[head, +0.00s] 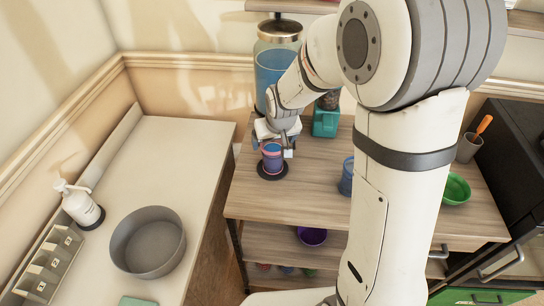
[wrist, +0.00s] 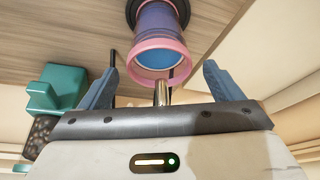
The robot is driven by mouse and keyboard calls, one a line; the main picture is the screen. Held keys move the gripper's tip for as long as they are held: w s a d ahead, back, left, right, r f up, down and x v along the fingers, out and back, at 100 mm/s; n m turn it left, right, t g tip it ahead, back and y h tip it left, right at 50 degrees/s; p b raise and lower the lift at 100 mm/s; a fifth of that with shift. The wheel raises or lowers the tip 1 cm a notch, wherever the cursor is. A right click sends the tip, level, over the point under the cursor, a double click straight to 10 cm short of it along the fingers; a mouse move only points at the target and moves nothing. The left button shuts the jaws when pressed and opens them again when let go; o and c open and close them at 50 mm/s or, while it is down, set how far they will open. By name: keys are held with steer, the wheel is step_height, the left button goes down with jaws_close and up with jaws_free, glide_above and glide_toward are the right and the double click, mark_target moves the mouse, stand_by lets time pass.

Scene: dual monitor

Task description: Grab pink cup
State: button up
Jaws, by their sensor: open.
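The pink cup (head: 272,158) has a pink rim and a blue-purple body. It stands on a dark round base on the wooden shelf top in the head view. In the wrist view the cup (wrist: 160,40) is at the top centre, its pink rim towards me and its blue inside showing. My gripper (wrist: 162,80) is open, with one blue finger to the left and one to the right of the cup's rim. In the head view my gripper (head: 275,140) is right at the cup and partly covers it. No finger visibly grips the cup.
A large blue-filled jar (head: 272,66) stands behind my gripper. A teal object (head: 326,122) is close by to the right, also in the wrist view (wrist: 58,88). A blue cup (head: 346,178) and a green bowl (head: 457,190) are further right. The front of the wooden top (head: 290,203) is clear.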

steer(key=shift+x, duration=0.8)
steer(key=shift+c, duration=0.3)
steer(key=c, duration=1.5)
steer(key=shift+r, duration=0.1)
steer(key=shift+c, duration=1)
steer(key=shift+r, duration=0.15)
